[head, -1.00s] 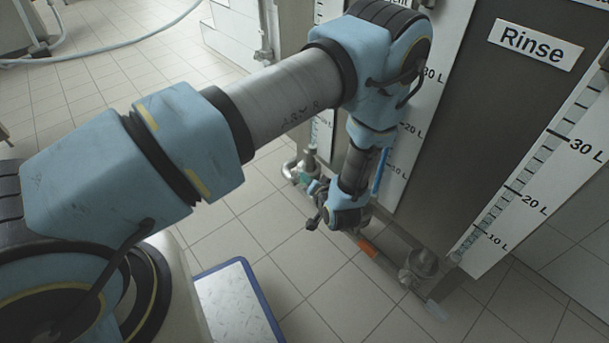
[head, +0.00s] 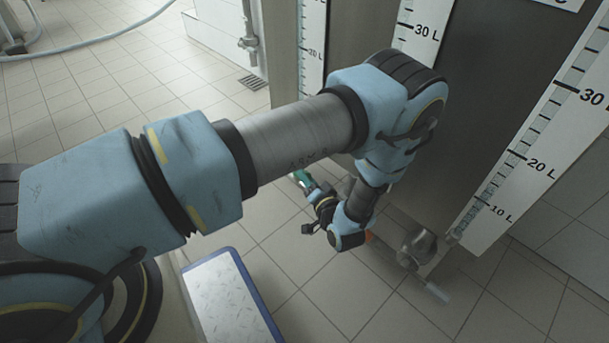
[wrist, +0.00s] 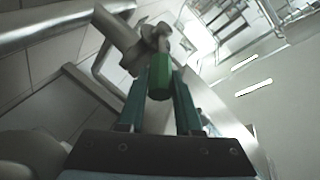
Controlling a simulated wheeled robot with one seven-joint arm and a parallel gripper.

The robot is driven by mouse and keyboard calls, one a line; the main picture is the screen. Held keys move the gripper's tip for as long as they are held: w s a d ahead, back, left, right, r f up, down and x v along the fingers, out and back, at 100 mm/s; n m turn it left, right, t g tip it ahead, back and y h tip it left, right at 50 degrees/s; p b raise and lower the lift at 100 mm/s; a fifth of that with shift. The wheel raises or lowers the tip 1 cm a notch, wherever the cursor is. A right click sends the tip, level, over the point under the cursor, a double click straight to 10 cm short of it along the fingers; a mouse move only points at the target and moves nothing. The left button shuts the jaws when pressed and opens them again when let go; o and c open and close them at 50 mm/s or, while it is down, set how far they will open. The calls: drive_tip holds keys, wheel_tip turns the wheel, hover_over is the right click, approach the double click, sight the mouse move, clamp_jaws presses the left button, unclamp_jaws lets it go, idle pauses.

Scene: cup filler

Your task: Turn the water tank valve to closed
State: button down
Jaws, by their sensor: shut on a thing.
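The valve has a green handle (wrist: 159,78) on a grey metal valve body (wrist: 137,52), seen in the wrist view. My gripper (wrist: 160,95) has its two teal fingers on either side of this handle and is shut on it. In the head view my gripper (head: 304,182) is low beside the tanks, below my forearm. The valve body is hidden behind my arm there, and the handle is too small to tell from the fingers.
Tall grey tanks (head: 500,75) with litre scales (head: 545,140) stand at the right. Another metal valve (head: 418,247) sits low at their base. A blue-edged step (head: 232,295) stands on the tiled floor below my arm. Open floor (head: 110,110) lies at the left.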

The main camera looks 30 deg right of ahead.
drive_tip(key=c, duration=0.6)
unclamp_jaws()
drive_tip(key=s+a+r+p, duration=0.1)
drive_tip(key=s+p, duration=0.1)
drive_tip(key=s, duration=0.8)
drive_tip(key=shift+s+a+r, duration=0.25)
